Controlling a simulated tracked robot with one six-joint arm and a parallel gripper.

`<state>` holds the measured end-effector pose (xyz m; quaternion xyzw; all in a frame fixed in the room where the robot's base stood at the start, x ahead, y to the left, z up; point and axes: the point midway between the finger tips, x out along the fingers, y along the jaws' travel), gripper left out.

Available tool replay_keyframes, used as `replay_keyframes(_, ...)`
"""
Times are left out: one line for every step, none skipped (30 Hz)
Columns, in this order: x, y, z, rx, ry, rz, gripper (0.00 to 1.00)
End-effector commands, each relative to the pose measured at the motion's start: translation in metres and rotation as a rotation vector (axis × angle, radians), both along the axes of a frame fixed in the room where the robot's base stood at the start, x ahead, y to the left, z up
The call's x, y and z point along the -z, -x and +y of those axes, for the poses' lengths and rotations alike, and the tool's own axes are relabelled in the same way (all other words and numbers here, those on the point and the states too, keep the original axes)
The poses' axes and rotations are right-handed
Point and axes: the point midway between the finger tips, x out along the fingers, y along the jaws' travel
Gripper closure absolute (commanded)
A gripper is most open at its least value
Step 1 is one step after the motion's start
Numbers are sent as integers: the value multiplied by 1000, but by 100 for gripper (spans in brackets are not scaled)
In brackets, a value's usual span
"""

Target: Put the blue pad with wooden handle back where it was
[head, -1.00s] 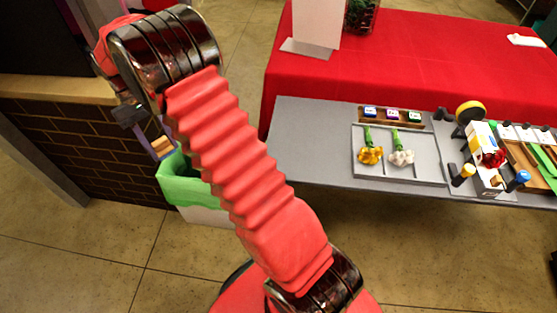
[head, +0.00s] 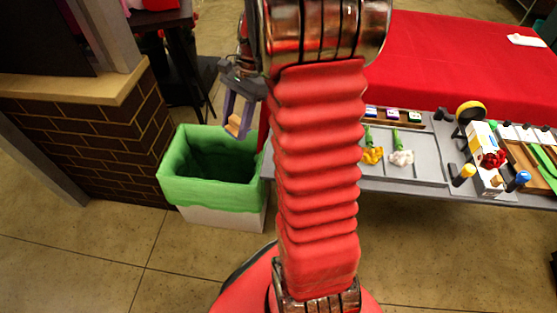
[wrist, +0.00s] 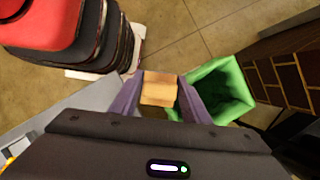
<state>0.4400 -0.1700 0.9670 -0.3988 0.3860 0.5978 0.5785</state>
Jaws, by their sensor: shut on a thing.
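In the wrist view the wooden block (wrist: 159,91) sits between the two fingers. No blue face of the pad shows in either view; it may be hidden under the wood. The grey table (head: 400,181) is partly hidden behind my arm.
A green-lined bin (head: 175,180) stands on the floor beside a brick counter (head: 80,125). The table holds a grey tray (head: 425,165) with yellow and white flowers, small coloured blocks, a white box (head: 482,150) and yellow and blue knobbed items. A red-covered table (head: 450,60) stands behind.

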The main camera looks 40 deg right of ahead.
Motion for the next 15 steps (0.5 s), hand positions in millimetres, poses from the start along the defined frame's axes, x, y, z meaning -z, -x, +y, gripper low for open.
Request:
replay_keyframes(-3, 12, -8, 94, 1, -2, 82)
replay_keyframes(-4, 18, -13, 153, 1, -3, 82)
replay_keyframes(-5, 26, -18, 230, 1, -2, 82)
replay_keyframes(-7, 31, -22, 289, 1, -3, 82)
replay_keyframes(-7, 37, -25, 347, 1, -3, 82)
replay_keyframes(-8, 45, -30, 423, 1, -3, 82)
replay_keyframes(-9, 51, -33, 479, 0, -3, 82)
replay_keyframes(-10, 57, -37, 535, 1, -4, 82)
replay_keyframes(-10, 64, -40, 607, 1, -3, 82)
replay_keyframes(-11, 70, -43, 659, 1, -3, 82)
replay_keyframes(-11, 74, -45, 706, 0, -3, 82)
replay_keyframes(-11, 80, -48, 764, 1, -4, 82)
replay_keyframes(-11, 84, -49, 802, 1, -2, 82)
replay_keyframes(-11, 88, -51, 838, 1, -2, 82)
replay_keyframes(-11, 91, -52, 875, 1, -2, 82)
